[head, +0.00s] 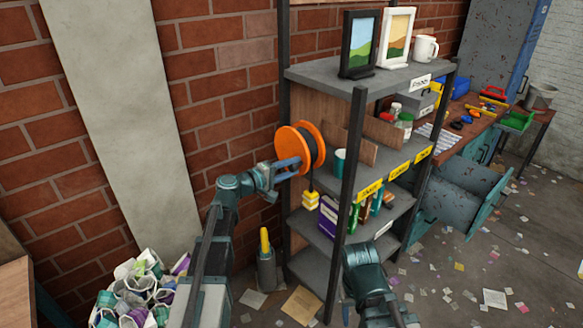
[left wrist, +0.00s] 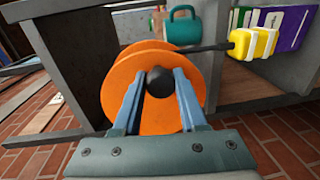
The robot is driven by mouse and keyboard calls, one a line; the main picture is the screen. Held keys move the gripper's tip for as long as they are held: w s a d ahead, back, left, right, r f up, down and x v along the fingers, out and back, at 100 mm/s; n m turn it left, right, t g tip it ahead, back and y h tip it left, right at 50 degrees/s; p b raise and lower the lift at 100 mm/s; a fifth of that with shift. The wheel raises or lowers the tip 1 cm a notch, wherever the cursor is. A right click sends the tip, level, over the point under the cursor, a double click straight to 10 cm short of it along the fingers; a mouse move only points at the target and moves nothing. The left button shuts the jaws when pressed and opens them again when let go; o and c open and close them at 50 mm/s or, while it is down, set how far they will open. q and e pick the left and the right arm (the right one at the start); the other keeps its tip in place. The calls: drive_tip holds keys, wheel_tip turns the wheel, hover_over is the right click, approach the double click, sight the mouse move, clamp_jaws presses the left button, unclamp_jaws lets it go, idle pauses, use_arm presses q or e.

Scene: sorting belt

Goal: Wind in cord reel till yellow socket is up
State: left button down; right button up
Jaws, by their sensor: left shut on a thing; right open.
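The orange cord reel (head: 312,150) is on the side of the shelf unit, with dark cord wound on it. In the left wrist view the orange disc (left wrist: 122,85) faces me. The yellow socket (head: 310,202) hangs below the reel on a short dark cord, beside the lower shelves; it also shows in the left wrist view (left wrist: 264,42). My left gripper (head: 296,164) is shut on the black crank knob (left wrist: 160,82) at the front of the reel. My right gripper (head: 362,256) is low in front of the shelves, open; its fingertips are hard to make out.
The grey shelf unit (head: 360,110) holds picture frames, a white mug (head: 426,48), jars, a teal mug (head: 340,160) and books. A dark post stands between my arms. A bin of crumpled items (head: 135,290) is at lower left. Papers litter the floor.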

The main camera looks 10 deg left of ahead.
idle(0.4)
use_arm(q)
drive_tip(key=c, duration=0.5)
unclamp_jaws()
drive_tip(key=p+v, duration=0.1)
drive_tip(key=v, duration=1.3)
drive_tip(key=shift+w, duration=0.1)
drive_tip(key=s+d+f+m+g+y+p, duration=0.15)
drive_tip(key=s+d+f+m+g, duration=0.3)
drive_tip(key=d, duration=0.55)
drive_tip(key=s+d+f+m+g+y+p, duration=0.1)
drive_tip(key=s+d+f+m+g+p, duration=0.1)
drive_tip(key=s+d+f+m+g, duration=0.5)
drive_tip(key=s+d+f+m+g+y+p, duration=0.2)
drive_tip(key=s+d+y, duration=0.1)
drive_tip(key=s+y, duration=0.6)
drive_tip(key=shift+s+f, duration=0.4)
drive_tip(key=shift+s, duration=0.25)
